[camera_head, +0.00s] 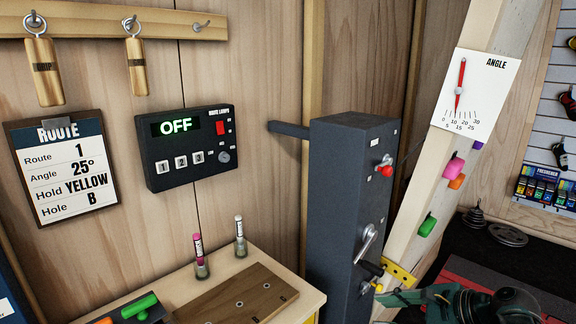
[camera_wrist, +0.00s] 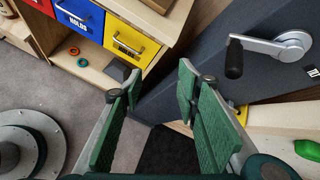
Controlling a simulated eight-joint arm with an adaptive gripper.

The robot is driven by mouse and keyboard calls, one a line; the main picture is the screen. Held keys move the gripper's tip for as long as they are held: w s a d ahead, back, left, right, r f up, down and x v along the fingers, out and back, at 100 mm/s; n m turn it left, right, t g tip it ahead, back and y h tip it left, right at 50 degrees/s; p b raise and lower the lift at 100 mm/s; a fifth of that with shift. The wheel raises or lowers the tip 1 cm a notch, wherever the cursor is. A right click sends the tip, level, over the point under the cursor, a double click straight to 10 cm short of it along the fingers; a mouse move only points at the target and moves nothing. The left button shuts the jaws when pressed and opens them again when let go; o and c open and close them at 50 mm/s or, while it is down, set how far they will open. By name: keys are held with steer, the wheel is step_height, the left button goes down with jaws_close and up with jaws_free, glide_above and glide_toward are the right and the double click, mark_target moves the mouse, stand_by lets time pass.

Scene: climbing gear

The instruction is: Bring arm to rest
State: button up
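In the head view my gripper (camera_head: 392,298) and arm (camera_head: 500,305) show at the bottom right, low beside the dark grey cabinet. The cabinet's silver crank (camera_head: 367,243) with its black knob (camera_wrist: 235,58) is close to the fingers. The knob stands to the right of the right finger in the wrist view, with a visible gap. No finger holds it.
The dark grey cabinet (camera_head: 340,190) and the slanted wooden beam (camera_head: 415,200) stand close to the arm. A yellow bracket (camera_head: 398,274) is just above it. A workbench with blue and yellow drawers (camera_wrist: 130,42) is on the other side. Dark floor lies below.

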steer(key=s+a+r+n+h+p, duration=0.1)
steer(key=s+a+r+n+h, duration=0.1)
steer(key=s+n, duration=0.4)
steer(key=s+a+r+n+h+p, duration=0.1)
steer(key=s+r+n+h, duration=0.4)
steer(key=n, duration=0.9)
steer(key=shift+s+a+r+n+h, duration=0.3)
steer(key=shift+s+a+n, duration=0.1)
steer(key=shift+s, duration=0.45)
stand_by(1.6)
